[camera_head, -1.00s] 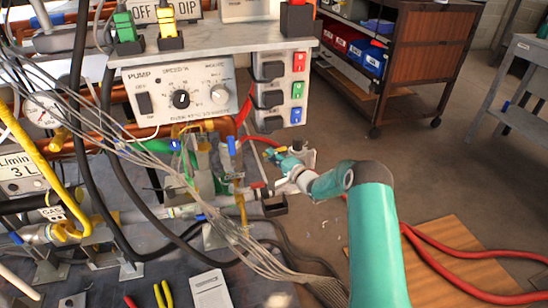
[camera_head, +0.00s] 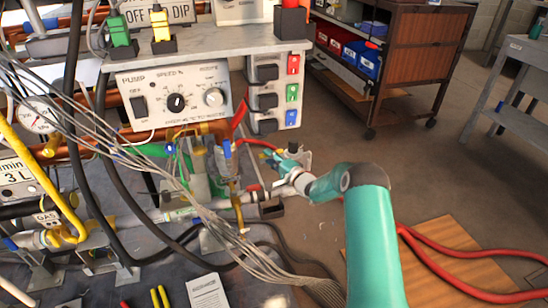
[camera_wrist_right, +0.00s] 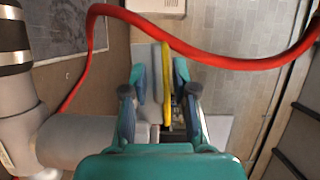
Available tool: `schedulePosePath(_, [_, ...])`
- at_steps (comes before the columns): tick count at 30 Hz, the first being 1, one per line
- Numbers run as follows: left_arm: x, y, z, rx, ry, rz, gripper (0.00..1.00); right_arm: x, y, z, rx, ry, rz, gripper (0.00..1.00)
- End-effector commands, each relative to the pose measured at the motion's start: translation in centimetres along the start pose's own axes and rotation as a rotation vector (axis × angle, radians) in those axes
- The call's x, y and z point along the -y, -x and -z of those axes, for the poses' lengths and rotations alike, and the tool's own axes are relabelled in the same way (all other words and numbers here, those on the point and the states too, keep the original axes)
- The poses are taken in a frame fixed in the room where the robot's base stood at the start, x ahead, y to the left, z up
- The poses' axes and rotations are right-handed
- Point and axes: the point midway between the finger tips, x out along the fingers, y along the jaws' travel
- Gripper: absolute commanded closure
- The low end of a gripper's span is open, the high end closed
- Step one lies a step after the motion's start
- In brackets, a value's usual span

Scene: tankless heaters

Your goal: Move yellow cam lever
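In the right wrist view a long, narrow yellow lever (camera_wrist_right: 166,85) runs between the two fingers of my right gripper (camera_wrist_right: 160,80). The fingers stand apart on either side of it, with gaps showing, so the gripper is open. In the head view the right gripper (camera_head: 282,163) is at the right end of the pipework, below the pump panel. The lever cannot be made out clearly there. A yellow upright clip-like piece (camera_head: 161,27) stands on the top shelf, away from the gripper. My left gripper is not in view.
The pump panel (camera_head: 178,92) and a box with coloured switches (camera_head: 280,95) hang above the gripper. A red hose (camera_wrist_right: 215,58) crosses the wrist view over the far end of the lever. Grey cables (camera_head: 190,205) drape at left. The floor at right is mostly clear.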

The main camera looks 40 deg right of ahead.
Motion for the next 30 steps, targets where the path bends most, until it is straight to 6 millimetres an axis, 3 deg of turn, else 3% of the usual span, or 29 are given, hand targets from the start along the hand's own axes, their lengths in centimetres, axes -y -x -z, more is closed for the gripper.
schedulePosePath(8, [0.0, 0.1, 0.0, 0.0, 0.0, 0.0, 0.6, -0.1, 1.5, -0.1, 0.002, 0.0, -0.002, 0.73])
schedulePosePath(21, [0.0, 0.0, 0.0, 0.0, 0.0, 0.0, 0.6, -0.1, 9.9, 0.1, -0.002, -0.001, -0.003, 0.73])
schedulePosePath(30, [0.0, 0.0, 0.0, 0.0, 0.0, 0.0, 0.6, -0.1, 12.2, 0.0, -0.001, 0.001, -0.001, 0.73])
